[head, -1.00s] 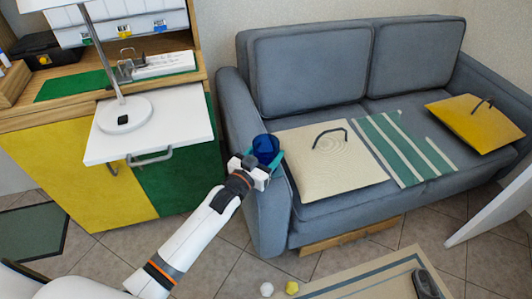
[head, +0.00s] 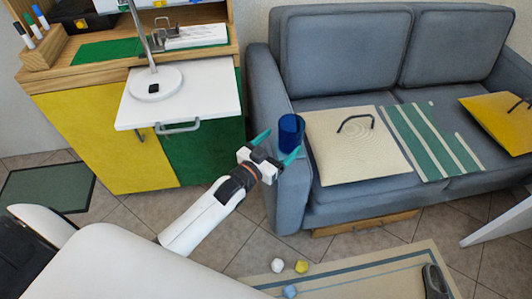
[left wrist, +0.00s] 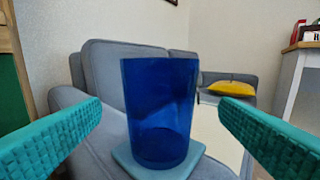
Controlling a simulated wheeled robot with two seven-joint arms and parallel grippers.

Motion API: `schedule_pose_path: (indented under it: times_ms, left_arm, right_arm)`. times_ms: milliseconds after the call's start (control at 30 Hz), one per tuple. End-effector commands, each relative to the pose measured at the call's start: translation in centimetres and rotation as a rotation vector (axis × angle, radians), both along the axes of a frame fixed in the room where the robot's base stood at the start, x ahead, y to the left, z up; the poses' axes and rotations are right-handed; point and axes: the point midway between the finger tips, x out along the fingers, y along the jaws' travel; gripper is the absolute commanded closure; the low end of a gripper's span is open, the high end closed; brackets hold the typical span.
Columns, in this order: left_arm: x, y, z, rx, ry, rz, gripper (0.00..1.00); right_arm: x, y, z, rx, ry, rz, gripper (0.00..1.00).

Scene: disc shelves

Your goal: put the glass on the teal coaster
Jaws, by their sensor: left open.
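The blue glass (head: 291,133) stands upright on the sofa's near arm. In the left wrist view the glass (left wrist: 160,112) rests on a pale teal coaster (left wrist: 126,159), whose edges show around its base. In the head view the coaster cannot be made out clearly. My left gripper (head: 279,147) is open, with its teal fingers spread. In the left wrist view the left gripper's fingers (left wrist: 160,130) are well apart to either side, and the glass is ahead of them, touched by neither. My right gripper is not in view.
The grey sofa (head: 340,60) carries a beige cushion (head: 340,165), a striped cloth (head: 420,140) and a yellow cushion (head: 490,115). A cabinet with a white pull-out shelf (head: 205,95) and lamp stands left.

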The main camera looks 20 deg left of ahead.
Motion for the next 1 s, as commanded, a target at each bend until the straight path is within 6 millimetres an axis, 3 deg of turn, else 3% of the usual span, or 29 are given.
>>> schedule_pose_path:
  times_ms: [100, 333, 1000]
  left_arm:
    - [-2.6, 0.7, 0.1, 0.000, 0.002, 0.000, 0.16]
    - [-5.4, 1.5, 0.1, -0.001, 0.000, 0.000, 0.16]
    - [-6.0, 1.6, 0.0, 0.000, 0.004, 0.002, 0.16]
  right_arm:
    - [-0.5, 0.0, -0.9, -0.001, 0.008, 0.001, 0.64]
    - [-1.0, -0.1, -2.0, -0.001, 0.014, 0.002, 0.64]
    - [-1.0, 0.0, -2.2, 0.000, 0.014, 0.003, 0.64]
